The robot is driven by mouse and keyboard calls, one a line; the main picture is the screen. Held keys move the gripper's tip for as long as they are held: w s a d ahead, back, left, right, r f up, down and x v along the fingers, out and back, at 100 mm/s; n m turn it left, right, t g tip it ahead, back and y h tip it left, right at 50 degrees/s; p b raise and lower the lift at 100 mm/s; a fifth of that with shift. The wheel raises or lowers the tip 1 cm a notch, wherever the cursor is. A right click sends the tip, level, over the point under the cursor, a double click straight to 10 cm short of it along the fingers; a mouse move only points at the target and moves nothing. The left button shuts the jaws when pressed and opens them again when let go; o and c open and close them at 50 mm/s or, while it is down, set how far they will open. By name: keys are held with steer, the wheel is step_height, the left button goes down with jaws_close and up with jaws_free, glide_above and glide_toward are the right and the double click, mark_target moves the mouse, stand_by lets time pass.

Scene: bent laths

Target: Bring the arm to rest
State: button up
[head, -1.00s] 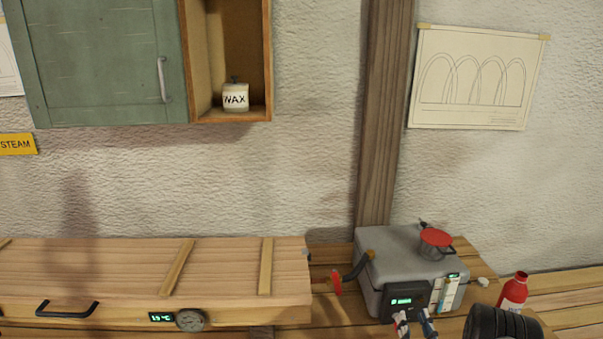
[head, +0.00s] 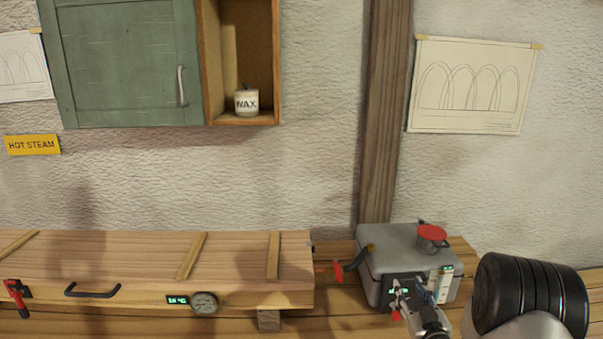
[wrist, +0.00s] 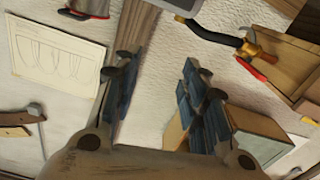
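My gripper (head: 404,300) shows at the lower right of the head view, in front of the grey steam generator (head: 392,240) and overlapping its front panel. I cannot tell from this view whether it touches it. In the wrist view my gripper (wrist: 160,78) has its two blue-padded fingers apart, with only wall and post behind the gap. It is open and empty. My arm's black joint shows at the right.
A long wooden steam box (head: 140,260) with a handle, gauge and red clamp (head: 17,293) lies left on the bench. A hose with a red valve handle (head: 337,271) leaves the generator. Above hang a green cabinet (head: 120,60) and a shelf holding a wax pot (head: 247,103).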

steer(key=s+a+r+m+g+h, duration=0.1)
steer(key=s+a+r+g, duration=0.2)
steer(key=s+r, duration=0.3)
steer(key=s+a+r+g+h, duration=0.1)
steer(key=s+a+r+g, duration=0.25)
steer(key=r, duration=0.35)
steer(key=s+a+g, duration=0.3)
steer(key=s+a, duration=0.1)
steer(key=s, duration=1.1)
steer(key=s+a+m+g+y, duration=0.1)
steer(key=s+a+g, duration=0.2)
steer(key=s, duration=1.3)
steer(key=shift+s+a+r+g, duration=0.25)
steer(key=shift+s+a+g, duration=0.1)
steer(key=shift+a, duration=0.3)
